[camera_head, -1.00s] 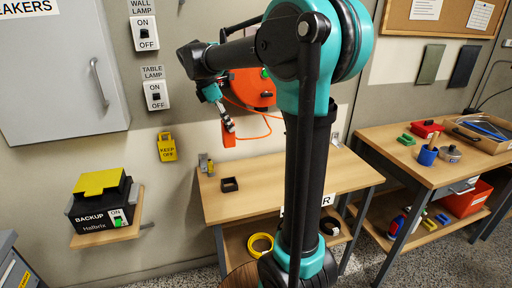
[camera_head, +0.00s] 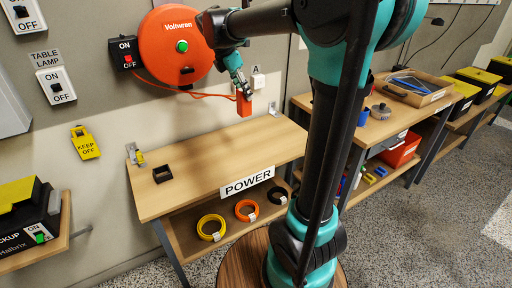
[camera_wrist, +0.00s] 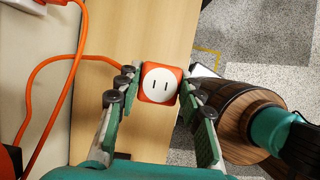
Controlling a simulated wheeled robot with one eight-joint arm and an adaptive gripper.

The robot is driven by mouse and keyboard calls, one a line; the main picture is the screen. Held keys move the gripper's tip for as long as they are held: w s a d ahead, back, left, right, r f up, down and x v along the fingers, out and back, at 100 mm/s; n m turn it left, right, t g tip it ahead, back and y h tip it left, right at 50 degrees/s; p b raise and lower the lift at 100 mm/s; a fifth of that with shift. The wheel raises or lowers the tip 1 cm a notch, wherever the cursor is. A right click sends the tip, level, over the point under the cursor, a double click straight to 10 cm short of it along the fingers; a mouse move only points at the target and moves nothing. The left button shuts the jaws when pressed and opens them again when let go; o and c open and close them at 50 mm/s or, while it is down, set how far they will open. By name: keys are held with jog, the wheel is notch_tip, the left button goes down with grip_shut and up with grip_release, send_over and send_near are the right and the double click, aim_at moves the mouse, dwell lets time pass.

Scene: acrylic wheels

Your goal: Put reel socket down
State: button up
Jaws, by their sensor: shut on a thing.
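The reel socket (camera_head: 244,104) is an orange block, and its white face with two slots shows in the wrist view (camera_wrist: 160,83). My gripper (camera_head: 240,86) is shut on it and holds it above the right part of the wooden table (camera_head: 215,165). In the wrist view the fingers (camera_wrist: 158,88) stand on both sides of the block. An orange cable (camera_head: 170,88) runs from the round orange reel (camera_head: 172,46) on the wall towards the socket. The block's underside is hidden.
A small black square holder (camera_head: 162,174) and a metal bracket (camera_head: 135,154) sit at the table's left. The middle of the tabletop is clear. Yellow, orange and black rings (camera_head: 211,228) lie on the shelf below. A white wall outlet (camera_head: 258,80) is behind the gripper.

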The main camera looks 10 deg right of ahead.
notch_tip(320, 180, down, 19)
dwell(0.5)
jog(key=shift+f, duration=0.15)
jog(key=o, duration=1.2)
jog(key=shift+o, duration=0.2)
jog(key=v, duration=1.2)
jog(key=s+d+f+m+t+y, duration=0.1)
jog(key=s+d+f+m, duration=0.3)
jog(key=s+f+m, duration=0.4)
jog(key=s+d+f+m+t+y, duration=0.1)
jog(key=s+d+f+m+y, duration=0.2)
jog(key=s+f+m, duration=0.5)
jog(key=s+d+m, duration=0.1)
jog(key=s+m, duration=0.3)
jog(key=m, duration=0.1)
jog(key=shift+s+m+t, duration=0.3)
jog(key=shift+t, duration=0.1)
jog(key=shift+d+r, duration=0.1)
jog(key=shift+d, duration=0.05)
